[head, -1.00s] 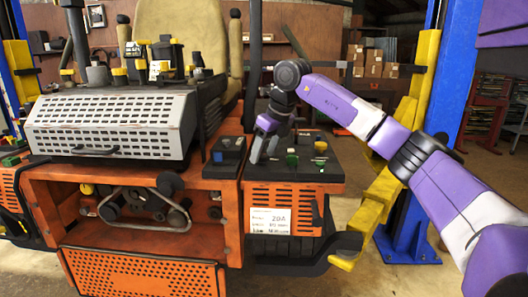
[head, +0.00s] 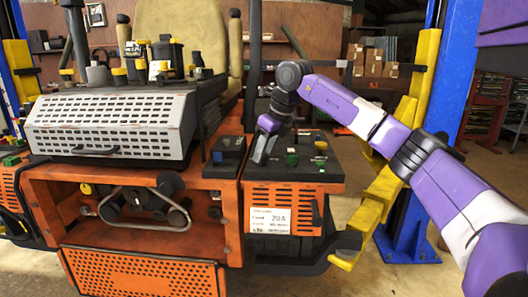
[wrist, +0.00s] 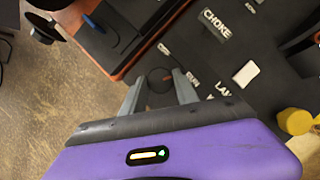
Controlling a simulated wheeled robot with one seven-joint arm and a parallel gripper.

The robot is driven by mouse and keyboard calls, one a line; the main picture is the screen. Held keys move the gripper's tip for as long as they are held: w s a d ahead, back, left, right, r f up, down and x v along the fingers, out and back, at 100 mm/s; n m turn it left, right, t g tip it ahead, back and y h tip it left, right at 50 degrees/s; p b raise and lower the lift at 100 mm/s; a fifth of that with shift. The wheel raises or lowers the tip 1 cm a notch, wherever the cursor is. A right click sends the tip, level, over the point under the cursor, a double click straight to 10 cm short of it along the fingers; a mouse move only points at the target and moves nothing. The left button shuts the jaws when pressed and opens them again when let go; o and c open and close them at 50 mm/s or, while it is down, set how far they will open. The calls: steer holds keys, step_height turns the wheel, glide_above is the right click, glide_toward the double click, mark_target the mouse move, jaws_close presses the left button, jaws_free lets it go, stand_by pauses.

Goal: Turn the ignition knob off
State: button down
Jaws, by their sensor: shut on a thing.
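The ignition knob (wrist: 160,77) shows in the wrist view as a dark round shape between my fingertips, low contrast against the black panel. My gripper (wrist: 157,80) is shut on it, with one grey finger on each side. The knob's pointing direction cannot be made out, and the label beside it is partly covered by a finger. In the head view my gripper (head: 262,157) reaches down to the left part of the black control panel (head: 325,176) on the orange mower. The knob is hidden there behind the fingers.
A white square button (wrist: 246,74), a yellow knob (wrist: 296,121) and a CHOKE label (wrist: 216,23) are close by on the panel. A dark box (head: 228,150) stands left of my gripper. A blue and yellow lift post (head: 425,165) stands at the right.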

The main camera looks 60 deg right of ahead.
steer(key=n+p, duration=0.1)
steer(key=n, duration=0.1)
steer(key=n+y+p, duration=0.1)
steer(key=n, duration=0.1)
steer(key=n+y+p, duration=0.1)
steer(key=shift+d+r+n, duration=0.2)
steer(key=shift+r+n, duration=0.05)
steer(key=shift+n, duration=0.15)
steer(key=n+y+p, duration=0.1)
steer(key=n, duration=0.1)
steer(key=n+g+y+p, duration=0.1)
steer(key=n+p, duration=0.1)
steer(key=n, duration=0.1)
steer(key=shift+w+d+f, duration=0.15)
steer(key=shift+p, duration=0.35)
steer(key=c, duration=0.9)
jaws_free()
steer(key=shift+f, duration=0.1)
steer(key=shift+c, duration=0.2)
steer(key=shift+g, duration=0.3)
steer(key=v, duration=0.8)
steer(key=shift+b, duration=0.45)
steer(key=shift+f, duration=0.1)
